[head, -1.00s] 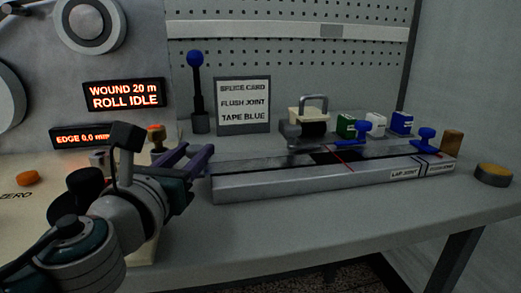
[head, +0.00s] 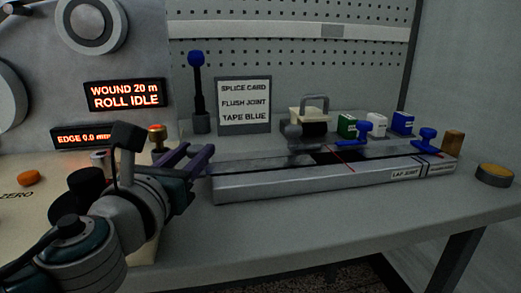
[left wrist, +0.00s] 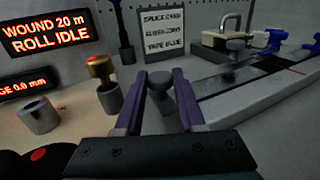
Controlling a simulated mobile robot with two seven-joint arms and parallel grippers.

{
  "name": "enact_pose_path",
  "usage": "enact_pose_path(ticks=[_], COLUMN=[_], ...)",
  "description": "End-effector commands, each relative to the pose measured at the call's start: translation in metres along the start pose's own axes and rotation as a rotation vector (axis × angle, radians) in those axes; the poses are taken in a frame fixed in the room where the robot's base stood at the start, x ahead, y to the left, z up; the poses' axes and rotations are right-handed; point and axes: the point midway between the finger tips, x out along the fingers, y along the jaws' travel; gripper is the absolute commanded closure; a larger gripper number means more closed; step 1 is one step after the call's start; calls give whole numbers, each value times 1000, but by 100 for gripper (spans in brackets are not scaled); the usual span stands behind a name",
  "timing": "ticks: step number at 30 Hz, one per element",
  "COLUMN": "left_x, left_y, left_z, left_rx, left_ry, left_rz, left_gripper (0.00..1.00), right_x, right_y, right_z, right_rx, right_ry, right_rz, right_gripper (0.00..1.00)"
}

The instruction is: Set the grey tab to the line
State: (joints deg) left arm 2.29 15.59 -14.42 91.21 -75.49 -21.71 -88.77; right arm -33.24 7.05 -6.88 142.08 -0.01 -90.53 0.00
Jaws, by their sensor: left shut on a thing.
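My left gripper (head: 210,158) is at the left end of the long metal splice block (head: 300,181). In the left wrist view its purple fingers (left wrist: 164,74) are shut on a small dark grey tab (left wrist: 160,84) with a stem below it. The fingers hide this tab in the head view. A thin red line (head: 342,158) crosses the block right of its middle, well to the right of the gripper. It also shows in the left wrist view (left wrist: 293,70). My right gripper is in neither view.
A grey knob (head: 293,131) stands on the block between gripper and red line. Blue knobs (head: 364,129) stand farther right. A handled block (head: 309,114) and small boxes (head: 376,122) are behind. A splice card (head: 244,104) stands at the back. The bench front (head: 300,225) is clear.

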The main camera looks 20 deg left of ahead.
Motion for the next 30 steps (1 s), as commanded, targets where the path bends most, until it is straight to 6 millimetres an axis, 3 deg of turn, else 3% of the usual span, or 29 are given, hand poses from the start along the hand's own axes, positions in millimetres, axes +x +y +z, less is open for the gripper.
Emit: enact_pose_path(ticks=[9,19,29,30], left_x=[0,20,20,20], left_y=[-1,-47,-51,-51], left_z=[0,-1,-2,-2], left_rx=[-1,-2,0,0], left_ry=[0,1,3,3], left_rz=[0,0,-4,-4], left_gripper=[100,100,100,57], right_x=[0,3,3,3], right_y=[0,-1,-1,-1], right_z=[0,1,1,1], right_rx=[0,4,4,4], right_ry=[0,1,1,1], right_rz=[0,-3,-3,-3], right_gripper=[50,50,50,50])
